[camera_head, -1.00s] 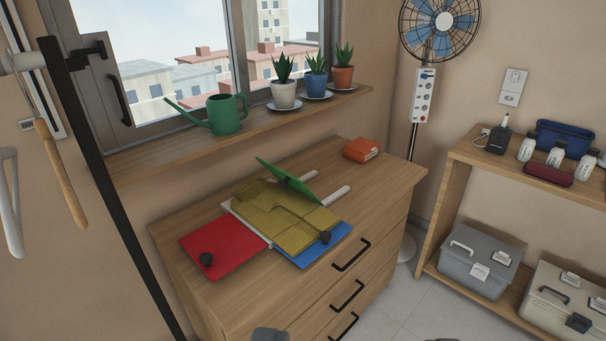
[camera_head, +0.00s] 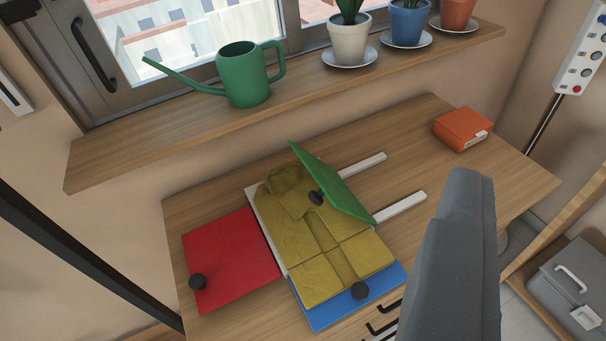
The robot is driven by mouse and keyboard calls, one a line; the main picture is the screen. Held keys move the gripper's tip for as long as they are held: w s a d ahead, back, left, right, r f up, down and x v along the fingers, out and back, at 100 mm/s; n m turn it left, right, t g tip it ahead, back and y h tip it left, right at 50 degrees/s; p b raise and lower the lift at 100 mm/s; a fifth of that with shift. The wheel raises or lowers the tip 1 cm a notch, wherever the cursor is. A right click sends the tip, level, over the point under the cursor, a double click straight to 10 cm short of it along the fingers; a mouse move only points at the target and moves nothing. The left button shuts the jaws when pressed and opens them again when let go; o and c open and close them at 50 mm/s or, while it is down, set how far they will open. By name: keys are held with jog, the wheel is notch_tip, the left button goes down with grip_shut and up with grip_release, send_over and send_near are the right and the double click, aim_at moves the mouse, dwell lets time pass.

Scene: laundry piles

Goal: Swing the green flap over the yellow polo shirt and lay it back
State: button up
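The green flap (camera_head: 333,186) stands tilted up on its hinge at the right side of the folding board, leaning over the shirt's edge. Its black knob (camera_head: 315,198) faces the shirt. The yellow polo shirt (camera_head: 318,240) lies on the board, its collar toward the window and its surface creased. The red flap (camera_head: 231,262) lies flat at the left with a black knob. The blue flap (camera_head: 338,305) lies flat at the front, partly under the shirt. A grey part of my gripper (camera_head: 455,265) rises at the lower right, apart from the board. Its fingertips cannot be made out.
Two white rails (camera_head: 399,207) lie on the dresser top (camera_head: 440,150) right of the flap. An orange box (camera_head: 462,129) sits farther right. The window shelf (camera_head: 290,100) above holds a green watering can (camera_head: 246,76) and several potted plants.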

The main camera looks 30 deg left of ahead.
jog(key=shift+w+a, duration=0.15)
jog(key=shift+w, duration=0.25)
